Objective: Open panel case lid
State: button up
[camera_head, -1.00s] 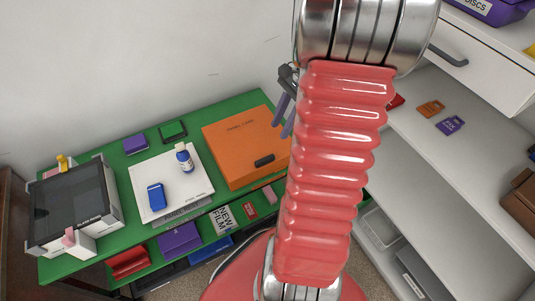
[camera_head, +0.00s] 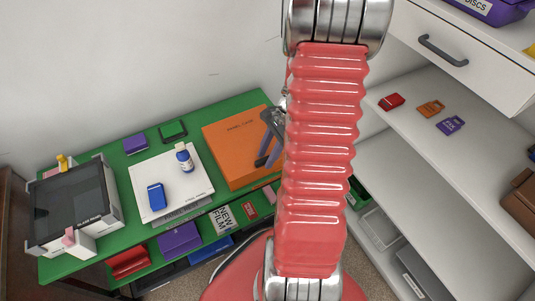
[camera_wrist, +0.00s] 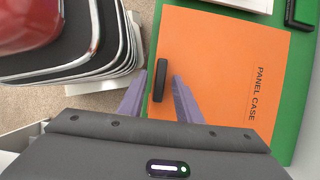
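The orange panel case (camera_head: 228,153) lies flat and closed on the green table, at its right end in the head view. In the wrist view its lid (camera_wrist: 225,75) fills the right half, with the label "PANEL CASE". Its black handle (camera_wrist: 160,80) lies near the case's edge, between and beyond my fingertips in the picture. In the head view the handle is hidden behind my gripper. My gripper (camera_wrist: 157,80) is open, with its purple fingers apart and pointing at the handle. I cannot tell how far above the lid they are.
White shelves (camera_head: 410,165) with small cards stand to the right.

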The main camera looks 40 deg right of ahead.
jog(key=shift+f, duration=0.1)
jog(key=shift+c, duration=0.4)
grip_shut()
jog(key=shift+d, duration=0.1)
dwell(0.3)
